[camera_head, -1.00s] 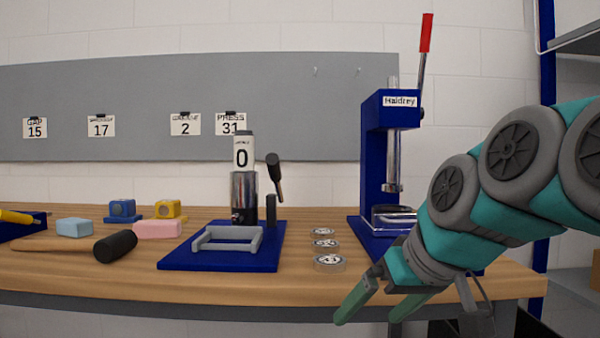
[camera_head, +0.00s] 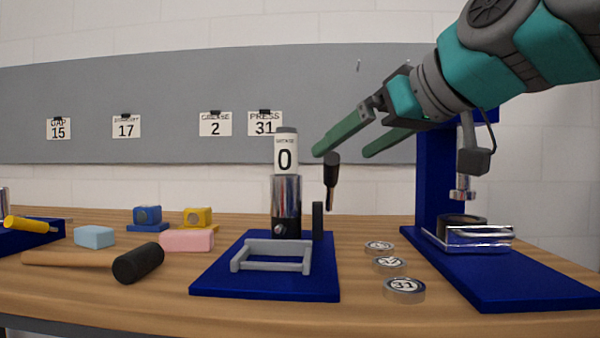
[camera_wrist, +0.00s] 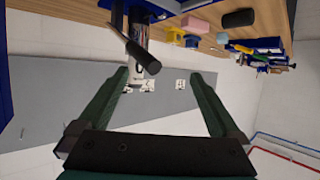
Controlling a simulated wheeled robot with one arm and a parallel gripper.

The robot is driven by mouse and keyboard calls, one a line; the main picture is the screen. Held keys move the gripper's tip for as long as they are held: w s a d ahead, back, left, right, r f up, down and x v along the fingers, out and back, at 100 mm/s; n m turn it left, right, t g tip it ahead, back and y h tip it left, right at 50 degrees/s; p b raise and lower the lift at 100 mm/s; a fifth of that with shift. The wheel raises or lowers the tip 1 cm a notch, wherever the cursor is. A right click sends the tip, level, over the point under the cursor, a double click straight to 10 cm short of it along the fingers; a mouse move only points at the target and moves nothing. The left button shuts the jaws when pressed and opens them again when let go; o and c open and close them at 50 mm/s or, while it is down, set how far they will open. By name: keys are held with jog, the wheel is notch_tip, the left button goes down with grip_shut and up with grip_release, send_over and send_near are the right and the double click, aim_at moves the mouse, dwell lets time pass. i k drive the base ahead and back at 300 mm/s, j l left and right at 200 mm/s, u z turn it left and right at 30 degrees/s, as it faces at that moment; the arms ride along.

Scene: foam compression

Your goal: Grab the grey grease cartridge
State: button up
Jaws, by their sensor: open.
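The grease cartridge (camera_head: 286,153) is a small upright cylinder with a dark grey cap and a white label reading 0. It stands on top of a chrome and black holder (camera_head: 287,207) on a blue base plate (camera_head: 210,282). My gripper (camera_head: 343,151) is open and empty, at about the cartridge's height and to its right in the head view. Its green fingers point left toward it, apart from it. In the wrist view my gripper (camera_wrist: 160,72) shows spread fingers, and the holder's lever (camera_wrist: 140,52) partly covers the cartridge area near one fingertip.
The black-handled lever (camera_head: 332,180) rises between the cartridge and my gripper. A blue press (camera_head: 435,180) stands at the right under my arm. Several round weights (camera_head: 404,289) lie on the bench. A mallet (camera_head: 138,262) and foam blocks (camera_head: 187,240) lie at the left.

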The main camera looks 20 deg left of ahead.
aim_at(286, 137)
jog(key=i+j, duration=0.7)
jog(key=j, duration=0.1)
